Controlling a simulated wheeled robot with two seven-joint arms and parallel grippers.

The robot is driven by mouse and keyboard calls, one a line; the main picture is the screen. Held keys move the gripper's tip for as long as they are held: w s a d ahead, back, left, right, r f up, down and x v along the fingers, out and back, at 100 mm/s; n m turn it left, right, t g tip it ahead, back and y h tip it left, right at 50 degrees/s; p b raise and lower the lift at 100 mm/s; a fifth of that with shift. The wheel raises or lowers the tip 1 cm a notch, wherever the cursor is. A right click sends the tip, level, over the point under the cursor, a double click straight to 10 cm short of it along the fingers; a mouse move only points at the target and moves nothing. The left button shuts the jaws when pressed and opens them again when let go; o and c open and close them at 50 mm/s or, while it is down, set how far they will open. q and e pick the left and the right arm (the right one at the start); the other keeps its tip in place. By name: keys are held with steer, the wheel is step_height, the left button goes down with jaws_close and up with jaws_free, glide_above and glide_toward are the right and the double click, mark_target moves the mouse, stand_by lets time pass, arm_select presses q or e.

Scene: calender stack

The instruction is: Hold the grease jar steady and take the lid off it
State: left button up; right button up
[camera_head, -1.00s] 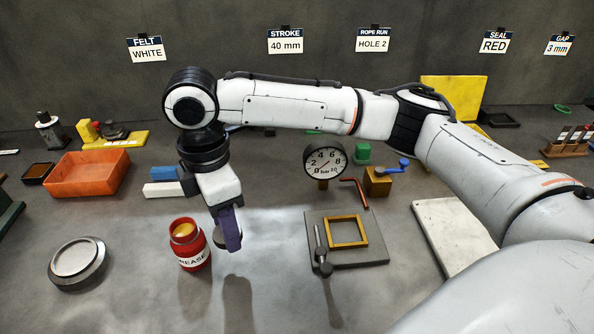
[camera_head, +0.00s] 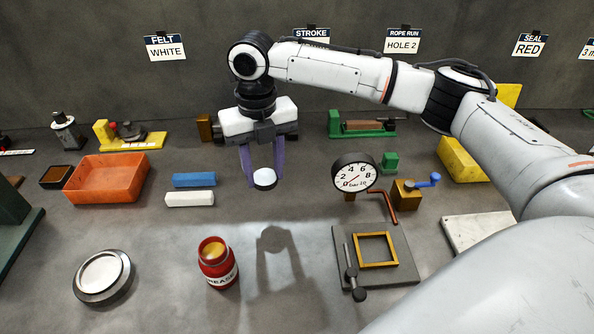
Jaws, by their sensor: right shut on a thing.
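The red grease jar (camera_head: 217,268) stands upright on the table, left of the middle. Its mouth is open and yellow-orange grease shows inside. My right gripper (camera_head: 264,180) is behind and to the right of the jar, raised above the table. Its two purple fingers are shut on the lid (camera_head: 264,178), a small round piece with a pale face and dark edge. The lid is well apart from the jar. No gripper touches the jar. My left gripper is not in view.
A round metal dish (camera_head: 103,274) lies left of the jar. Behind are an orange tray (camera_head: 106,179) and blue (camera_head: 194,180) and white (camera_head: 190,199) blocks. A dial gauge (camera_head: 355,173) and a grey plate with a yellow frame (camera_head: 403,270) stand right. Bare table lies between jar and plate.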

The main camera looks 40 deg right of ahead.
mark_target(268, 206)
step_height(268, 206, down, 8)
steer(key=shift+r, duration=0.1)
stand_by(0.4)
steer(key=o, duration=1.2)
step_height(268, 206, up, 12)
steer(key=shift+r, duration=0.1)
steer(key=shift+s, duration=0.15)
